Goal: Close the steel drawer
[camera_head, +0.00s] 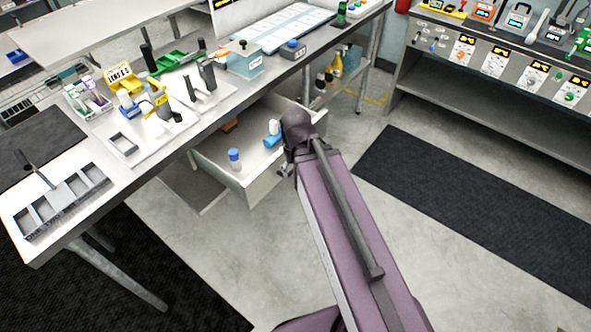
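The steel drawer (264,186) is pulled out from under the workbench, below its right half. Inside it lie a blue-and-white cylinder (235,159), another blue-and-white item (272,135) and an orange-brown piece (230,125) near the back. My purple arm reaches up from the bottom of the picture to the drawer's front right side. A small dark part of my gripper (286,171) shows beside the arm, close to the drawer's front panel. The arm hides most of the gripper and the right part of the front, so contact and finger opening cannot be made out.
The workbench (215,118) above the drawer carries trays, tools and a grey-blue box (243,61). A shelf unit with several devices (490,55) stands at the right. Bare floor (345,185) and a dark mat (480,205) lie right of the drawer.

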